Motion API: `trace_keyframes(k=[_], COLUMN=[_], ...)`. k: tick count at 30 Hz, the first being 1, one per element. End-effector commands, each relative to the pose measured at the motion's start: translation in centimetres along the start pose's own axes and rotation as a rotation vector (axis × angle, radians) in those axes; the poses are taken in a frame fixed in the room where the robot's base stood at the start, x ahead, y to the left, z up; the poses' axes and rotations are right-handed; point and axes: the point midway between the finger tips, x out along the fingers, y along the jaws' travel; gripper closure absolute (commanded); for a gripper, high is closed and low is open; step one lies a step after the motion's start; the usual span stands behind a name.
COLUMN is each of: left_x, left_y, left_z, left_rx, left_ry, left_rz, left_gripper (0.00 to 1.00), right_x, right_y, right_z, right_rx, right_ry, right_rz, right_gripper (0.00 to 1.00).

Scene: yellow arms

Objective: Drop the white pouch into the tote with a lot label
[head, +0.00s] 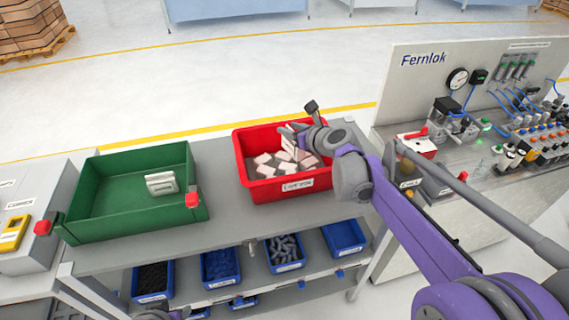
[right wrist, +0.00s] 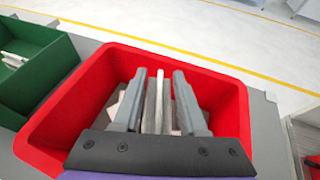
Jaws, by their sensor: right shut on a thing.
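The red tote (head: 265,192) stands on the bench with a white label (head: 297,185) on its front wall; the writing is too small to read. Several pale pinkish-white pouches (head: 265,170) lie in it. My right gripper (head: 291,132) is above the red tote, shut on a thin whitish pouch (right wrist: 159,98), which hangs edge-on between the fingers in the right wrist view. A green tote (head: 125,222) to the left holds a white pouch (head: 160,184) lying near its right side. My left gripper's jaws are not in view.
Blue bins (head: 343,236) with dark parts sit on the shelf below. A Fernlok panel (head: 418,80) with valves and hoses stands at the right. Red blocks (head: 193,200) are at the green tote's corners. Bare bench (head: 222,185) lies between the totes.

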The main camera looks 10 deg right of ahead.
Motion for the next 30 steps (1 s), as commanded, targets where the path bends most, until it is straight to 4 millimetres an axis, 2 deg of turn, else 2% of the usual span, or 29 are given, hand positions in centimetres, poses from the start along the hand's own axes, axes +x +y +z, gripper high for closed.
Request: trace_keyframes(k=[3, 10, 11, 15, 17, 26, 30], left_x=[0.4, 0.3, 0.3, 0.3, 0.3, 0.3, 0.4], left_y=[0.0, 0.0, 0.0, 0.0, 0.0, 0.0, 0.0], left_z=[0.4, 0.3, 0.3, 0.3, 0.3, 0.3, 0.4], left_rx=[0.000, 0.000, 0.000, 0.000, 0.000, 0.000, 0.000], left_ry=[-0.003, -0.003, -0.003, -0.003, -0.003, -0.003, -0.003], left_rz=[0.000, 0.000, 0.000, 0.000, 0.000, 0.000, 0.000], left_gripper=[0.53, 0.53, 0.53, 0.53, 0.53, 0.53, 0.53], right_x=[0.3, 0.3, 0.3, 0.3, 0.3, 0.1, -1.2], right_y=[0.0, 0.0, 0.0, 0.0, 0.0, 0.0, -0.1], right_z=[-0.8, -0.7, -0.7, -0.7, -0.7, -0.7, -0.7], right_rx=[0.000, -0.001, -0.001, -0.001, -0.001, -0.001, -0.001], right_ry=[0.000, -0.001, -0.001, -0.001, -0.001, -0.001, 0.000], right_rz=[0.000, -0.001, -0.001, -0.001, -0.001, -0.001, -0.002], right_gripper=[1.00, 1.00, 0.57, 0.32, 0.24, 0.24, 0.24])
